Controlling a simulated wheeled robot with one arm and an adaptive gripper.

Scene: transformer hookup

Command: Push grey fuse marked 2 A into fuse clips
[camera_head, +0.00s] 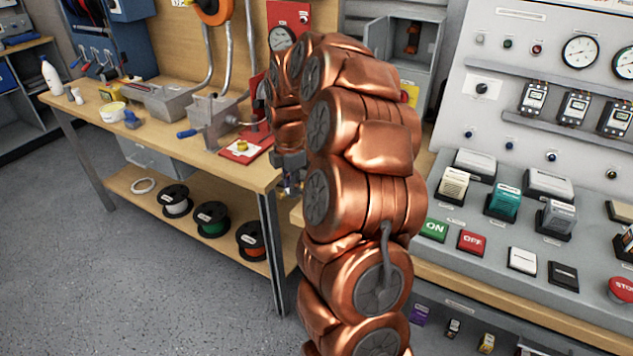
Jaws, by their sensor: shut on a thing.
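My gripper (290,184) hangs small and dark at the front edge of the wooden workbench, partly hidden behind my copper arm. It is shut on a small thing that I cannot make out. A grey block (557,217) sits in a black holder on the sloped control panel, right of a teal block (503,203) and a beige block (453,185). Small purple (419,313), grey (453,328) and yellow (487,343) pieces show below the panel's front edge. No 2 A marking is readable, and I cannot tell which parts are the fuse clips.
The control panel (440,265) with buttons fills the right. The grey floor (130,280) at the left is clear.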

